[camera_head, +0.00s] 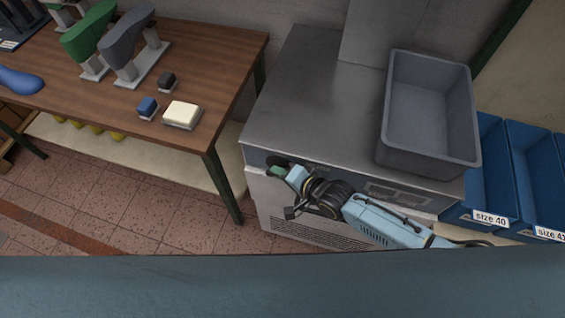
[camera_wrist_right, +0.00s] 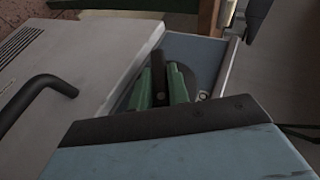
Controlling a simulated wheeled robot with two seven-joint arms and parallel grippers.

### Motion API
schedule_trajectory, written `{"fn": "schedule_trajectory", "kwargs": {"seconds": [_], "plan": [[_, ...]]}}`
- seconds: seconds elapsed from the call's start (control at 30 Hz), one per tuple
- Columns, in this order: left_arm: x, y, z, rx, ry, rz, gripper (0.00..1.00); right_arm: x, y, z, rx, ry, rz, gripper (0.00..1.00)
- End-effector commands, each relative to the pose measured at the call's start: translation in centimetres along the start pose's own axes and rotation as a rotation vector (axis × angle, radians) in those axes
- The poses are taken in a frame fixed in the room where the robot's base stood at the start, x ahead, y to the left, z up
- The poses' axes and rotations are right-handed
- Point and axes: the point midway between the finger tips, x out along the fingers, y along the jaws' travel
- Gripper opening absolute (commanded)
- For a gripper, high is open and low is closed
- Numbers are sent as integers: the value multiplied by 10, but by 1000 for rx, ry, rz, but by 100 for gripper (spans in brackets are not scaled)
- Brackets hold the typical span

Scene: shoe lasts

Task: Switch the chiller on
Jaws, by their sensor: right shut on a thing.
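The chiller (camera_head: 295,75) is a grey metal cabinet with a control panel along its upper front edge and a vented door below. My right gripper (camera_head: 277,170) reaches the left end of that panel. In the right wrist view its green fingers (camera_wrist_right: 163,88) are shut on a dark switch knob (camera_wrist_right: 158,74), one finger on each side. A dark round plate shows behind the knob. The fingers hide part of the knob, and I cannot read its setting. My left gripper is not in view.
A grey bin (camera_head: 428,110) stands on the chiller. Blue bins (camera_head: 490,180) labelled by size are at the right. A wooden table (camera_head: 215,60) at the left bears green and grey shoe lasts and small blocks. A black door handle (camera_wrist_right: 40,95) juts out near my right wrist.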

Motion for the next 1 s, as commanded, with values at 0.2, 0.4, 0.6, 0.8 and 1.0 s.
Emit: {"fn": "schedule_trajectory", "kwargs": {"seconds": [0.2,0.4,0.6,0.8,1.0], "plan": [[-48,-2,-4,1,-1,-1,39,-3,-11,0,-70,0,189,0],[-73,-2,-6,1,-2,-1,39,-1,-13,1,-143,0,364,0],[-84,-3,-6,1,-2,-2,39,3,-13,2,-216,-1,537,0],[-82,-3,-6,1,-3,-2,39,5,-12,2,-285,1,694,0],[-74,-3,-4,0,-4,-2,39,7,-11,2,-337,2,817,0]]}}
